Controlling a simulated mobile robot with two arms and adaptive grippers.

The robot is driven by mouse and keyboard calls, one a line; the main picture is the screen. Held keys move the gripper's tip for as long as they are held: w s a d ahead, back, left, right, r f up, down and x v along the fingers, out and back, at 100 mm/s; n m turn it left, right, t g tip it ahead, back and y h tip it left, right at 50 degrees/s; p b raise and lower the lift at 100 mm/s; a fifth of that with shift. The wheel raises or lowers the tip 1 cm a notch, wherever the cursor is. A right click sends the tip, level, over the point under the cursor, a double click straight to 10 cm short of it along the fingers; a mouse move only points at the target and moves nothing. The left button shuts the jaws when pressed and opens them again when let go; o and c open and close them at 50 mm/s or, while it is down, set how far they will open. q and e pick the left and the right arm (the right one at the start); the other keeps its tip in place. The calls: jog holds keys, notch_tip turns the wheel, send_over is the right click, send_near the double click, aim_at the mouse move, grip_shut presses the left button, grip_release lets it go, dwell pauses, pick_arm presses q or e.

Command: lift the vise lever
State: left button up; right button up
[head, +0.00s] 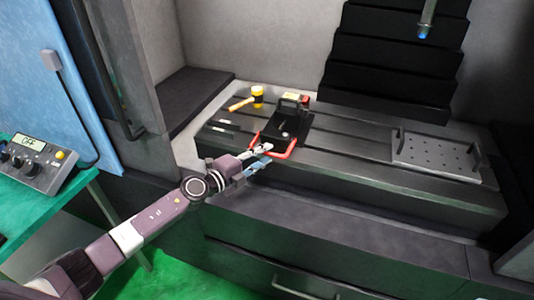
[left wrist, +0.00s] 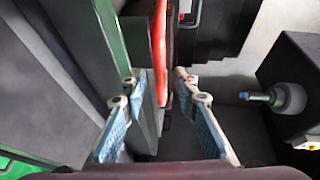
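The black vise (head: 287,122) sits on the slotted machine table, with its red U-shaped lever (head: 290,151) low at its front. My left gripper (head: 266,156) is at the lever's front left part. In the left wrist view the gripper (left wrist: 158,86) is open, its two blue-padded fingers spread apart. The red lever (left wrist: 161,55) shows as a bar between the fingertips in that view, with gaps visible on both sides. I cannot tell whether either finger touches it. My right gripper is not in view.
A yellow-headed mallet (head: 257,96) lies left of the vise. A perforated plate with handles (head: 440,155) lies at the table's right. A blue-tipped spindle (head: 424,30) hangs above right. The slotted table (head: 350,145) is clear between vise and plate. A control box (head: 38,160) stands at left.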

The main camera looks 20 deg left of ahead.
pick_arm(q)
jog(key=shift+x, duration=0.85)
jog(key=shift+c, duration=0.3)
grip_shut()
